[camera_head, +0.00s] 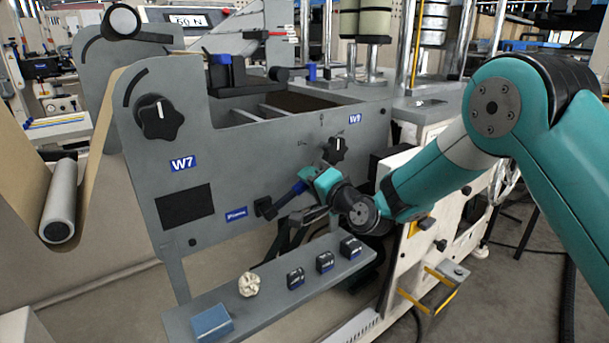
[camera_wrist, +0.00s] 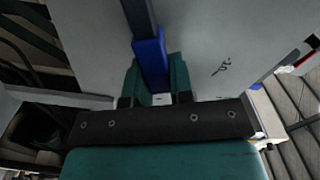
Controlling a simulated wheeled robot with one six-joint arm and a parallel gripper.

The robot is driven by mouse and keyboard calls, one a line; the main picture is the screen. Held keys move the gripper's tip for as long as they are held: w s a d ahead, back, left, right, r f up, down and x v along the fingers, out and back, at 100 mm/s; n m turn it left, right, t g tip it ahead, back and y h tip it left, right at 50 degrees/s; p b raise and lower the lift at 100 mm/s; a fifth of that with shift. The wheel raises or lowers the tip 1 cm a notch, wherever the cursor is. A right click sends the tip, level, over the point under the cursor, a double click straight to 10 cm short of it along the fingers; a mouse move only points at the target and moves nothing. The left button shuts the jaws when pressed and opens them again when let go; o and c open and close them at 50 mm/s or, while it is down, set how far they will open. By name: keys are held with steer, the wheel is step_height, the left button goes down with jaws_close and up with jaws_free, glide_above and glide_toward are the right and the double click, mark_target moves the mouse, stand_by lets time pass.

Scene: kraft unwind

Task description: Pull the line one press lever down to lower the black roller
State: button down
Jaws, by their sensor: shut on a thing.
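The press lever has a blue handle (camera_head: 291,195) on a dark pivot block (camera_head: 264,208), beside a small blue label on the grey machine panel (camera_head: 270,160). The handle points up and to the right from the pivot. My gripper (camera_head: 308,188) is shut on the handle's outer end. In the wrist view, the blue handle (camera_wrist: 150,62) runs between the teal fingers of my gripper (camera_wrist: 157,92), with its dark shaft beyond. The fingers hide part of the handle. I cannot tell which part is the black roller.
A shelf (camera_head: 270,290) below the panel carries a blue block (camera_head: 212,322), a crumpled white piece (camera_head: 249,284) and several small dark blocks. A black knob (camera_head: 336,150) sits just above my gripper, and another knob (camera_head: 160,118) is at the left, above the W7 label.

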steer(key=shift+w+d+f+m, duration=0.1)
steer(key=shift+d+f+m, duration=0.05)
steer(key=shift+f+m, duration=0.65)
steer(key=shift+w+d+f+m, duration=0.15)
steer(key=shift+f+m, duration=0.6)
steer(key=shift+m, duration=0.05)
steer(key=shift+w+d+f+m, duration=0.1)
steer(key=shift+d+f+m, duration=0.05)
steer(key=shift+f+m, duration=0.65)
steer(key=c, duration=1)
jaws_free()
steer(key=shift+f, duration=0.1)
steer(key=b+v, duration=1)
steer(key=v, duration=0.7)
steer(key=shift+s, duration=0.2)
